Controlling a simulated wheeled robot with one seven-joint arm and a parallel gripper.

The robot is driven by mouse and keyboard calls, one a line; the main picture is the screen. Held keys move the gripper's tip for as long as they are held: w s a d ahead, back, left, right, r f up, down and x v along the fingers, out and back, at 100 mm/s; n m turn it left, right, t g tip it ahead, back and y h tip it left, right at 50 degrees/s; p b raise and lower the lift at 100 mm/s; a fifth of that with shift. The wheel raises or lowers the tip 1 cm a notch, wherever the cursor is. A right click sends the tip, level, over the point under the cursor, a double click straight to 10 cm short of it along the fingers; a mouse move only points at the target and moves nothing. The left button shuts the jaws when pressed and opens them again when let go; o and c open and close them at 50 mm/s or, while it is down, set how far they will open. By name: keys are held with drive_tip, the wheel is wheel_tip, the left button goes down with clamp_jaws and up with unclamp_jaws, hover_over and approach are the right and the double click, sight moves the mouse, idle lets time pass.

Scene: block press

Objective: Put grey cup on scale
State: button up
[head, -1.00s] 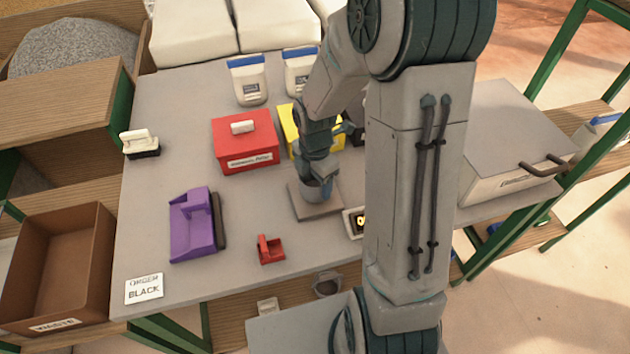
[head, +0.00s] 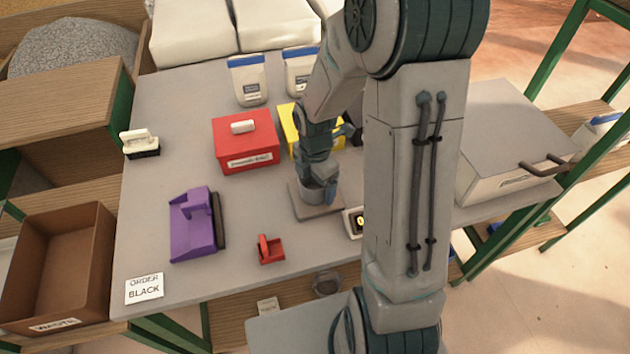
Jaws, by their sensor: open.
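The grey cup (head: 313,196) stands upright on the flat plate of the scale (head: 321,211), at the middle of the table.
A red box (head: 246,141) and a yellow box (head: 292,130) stand behind the scale. An order card (head: 144,289) lies front left. Bare table surrounds these.

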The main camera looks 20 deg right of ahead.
wheel_tip(320, 180, up, 11)
drive_tip(key=s+r+m+t, duration=0.1)
drive_tip(key=s+r+m, duration=0.3)
drive_tip(key=s+m, duration=0.3)
drive_tip(key=s+r+m+t, duration=0.2)
drive_tip(key=s+r+m, duration=0.2)
drive_tip(key=m, duration=1.1)
drive_tip(key=shift+s+p, duration=0.3)
drive_tip(key=shift+s, duration=1.3)
